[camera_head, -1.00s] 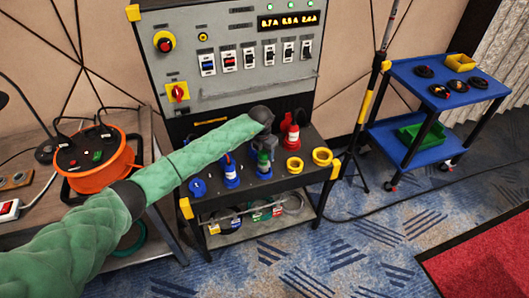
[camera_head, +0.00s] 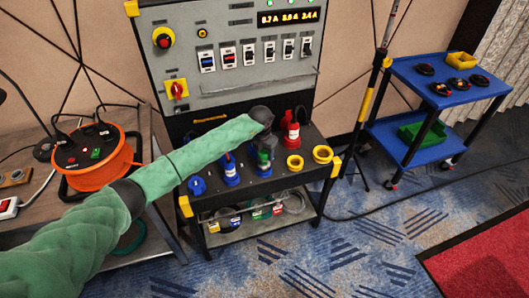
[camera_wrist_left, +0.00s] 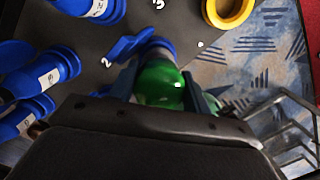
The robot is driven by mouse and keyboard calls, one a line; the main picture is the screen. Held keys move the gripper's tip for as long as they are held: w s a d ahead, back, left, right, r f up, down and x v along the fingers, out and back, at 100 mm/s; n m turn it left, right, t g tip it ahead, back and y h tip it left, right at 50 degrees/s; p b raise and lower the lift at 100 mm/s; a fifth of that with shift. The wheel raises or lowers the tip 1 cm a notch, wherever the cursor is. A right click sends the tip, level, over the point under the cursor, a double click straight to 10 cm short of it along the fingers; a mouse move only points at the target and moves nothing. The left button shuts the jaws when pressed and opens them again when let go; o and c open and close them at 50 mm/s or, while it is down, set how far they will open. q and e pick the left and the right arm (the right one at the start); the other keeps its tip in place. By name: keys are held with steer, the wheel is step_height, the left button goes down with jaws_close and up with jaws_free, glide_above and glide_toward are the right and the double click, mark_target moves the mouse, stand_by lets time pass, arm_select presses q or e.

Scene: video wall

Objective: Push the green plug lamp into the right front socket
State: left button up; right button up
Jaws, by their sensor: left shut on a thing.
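The green plug lamp is between the fingers of my left gripper (camera_wrist_left: 165,88), its green dome (camera_wrist_left: 158,82) facing the left wrist camera. A blue socket with a raised blue lid (camera_wrist_left: 128,46) sits just beyond the lamp, beside the mark 2. The lamp overlaps this socket, so I cannot tell how deep it sits in it. In the head view my left gripper (camera_head: 265,152) points down over the panel's front right part, and the lamp is mostly hidden by it. My right gripper is not in view.
Blue plugs (camera_head: 231,172) stand left of my gripper. A red plug (camera_head: 291,134) stands behind it to the right, and yellow rings (camera_head: 295,163) lie to the right. The upright switch panel (camera_head: 232,75) rises behind. A blue cart (camera_head: 450,80) stands further right.

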arm_select(q)
steer(key=shift+f+b, duration=0.45)
steer(key=shift+f, duration=0.15)
stand_by(0.3)
steer(key=o, duration=1.2)
steer(key=shift+r, duration=0.1)
steer(key=shift+c, duration=0.2)
steer(key=shift+w+a, duration=0.1)
steer(key=shift+r, duration=0.15)
